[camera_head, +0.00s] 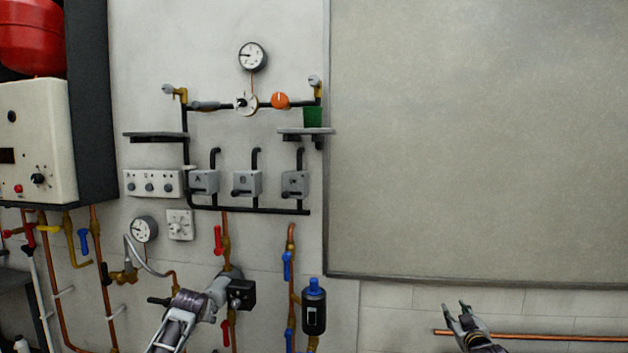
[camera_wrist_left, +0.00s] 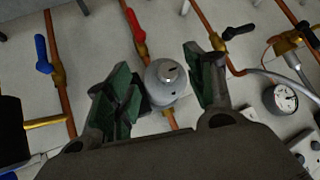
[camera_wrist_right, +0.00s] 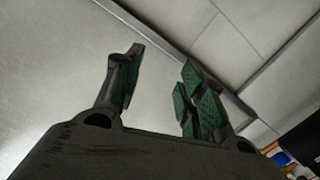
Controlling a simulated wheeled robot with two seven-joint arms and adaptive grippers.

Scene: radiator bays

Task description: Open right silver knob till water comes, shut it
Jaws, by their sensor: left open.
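The right silver knob (camera_head: 314,80) is on a brass valve at the right end of the black upper pipe. A green cup (camera_head: 313,116) stands below it on a small grey shelf (camera_head: 305,131). No water is visible at the valve. My left gripper (camera_head: 203,298) is low, well below and left of the knob. It is open; in the left wrist view a silver cylinder (camera_wrist_left: 166,82) shows between its fingers (camera_wrist_left: 165,88), and I cannot tell if they touch. My right gripper (camera_head: 457,308) is open and empty at lower right; its fingers also show in the right wrist view (camera_wrist_right: 158,85).
A similar left silver knob (camera_head: 168,88) sits above another shelf (camera_head: 155,136). An orange knob (camera_head: 280,100) and a gauge (camera_head: 252,56) are between them. Grey lettered boxes (camera_head: 247,183) hang below. The large grey panel (camera_head: 480,130) at right is bare.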

